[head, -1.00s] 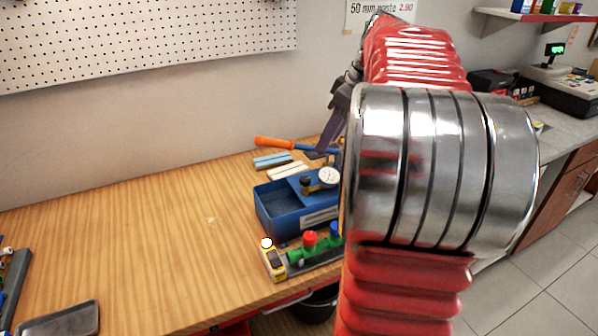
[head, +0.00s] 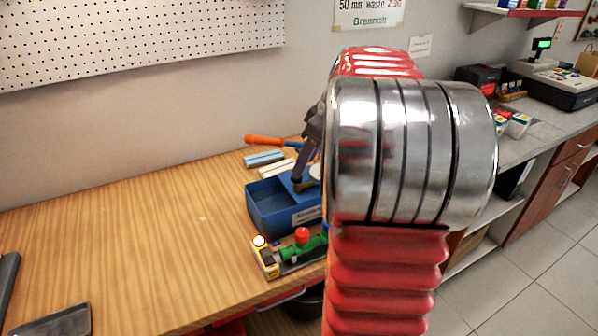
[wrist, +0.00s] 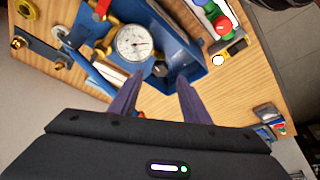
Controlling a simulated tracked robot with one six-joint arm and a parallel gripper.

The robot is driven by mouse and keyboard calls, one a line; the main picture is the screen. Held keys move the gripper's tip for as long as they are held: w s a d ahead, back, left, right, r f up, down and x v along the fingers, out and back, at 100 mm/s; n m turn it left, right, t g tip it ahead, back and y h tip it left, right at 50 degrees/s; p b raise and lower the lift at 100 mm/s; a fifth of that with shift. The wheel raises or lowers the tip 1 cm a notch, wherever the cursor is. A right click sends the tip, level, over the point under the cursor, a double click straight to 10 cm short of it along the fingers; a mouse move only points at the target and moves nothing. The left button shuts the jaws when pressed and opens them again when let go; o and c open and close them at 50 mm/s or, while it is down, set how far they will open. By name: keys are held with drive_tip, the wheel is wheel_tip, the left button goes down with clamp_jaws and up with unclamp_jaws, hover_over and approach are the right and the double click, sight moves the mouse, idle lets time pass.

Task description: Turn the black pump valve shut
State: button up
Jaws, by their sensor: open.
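The blue test pump (wrist: 190,72) stands on the wooden bench, with an open trough and a round white pressure gauge (wrist: 134,42). A small dark knob (wrist: 160,69), seemingly the black pump valve, shows beside the gauge in the wrist view. My gripper (wrist: 159,80) is open, its two purple fingers apart and pointing toward the knob, one to each side of it in the picture. I cannot tell the remaining distance. In the head view the blue pump (head: 268,213) is partly hidden by my arm, and the valve cannot be made out.
A green fitting with a red knob (head: 303,235) and a yellow item (head: 264,257) stand in front of the pump. An orange-handled tool (head: 265,140) lies behind it. The bench's left part (head: 130,240) is mostly clear.

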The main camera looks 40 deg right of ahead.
sight(297, 179)
drive_tip(key=x, duration=0.5)
drive_tip(key=shift+c, duration=0.4)
drive_tip(key=c, duration=1)
drive_tip(key=shift+o, duration=0.2)
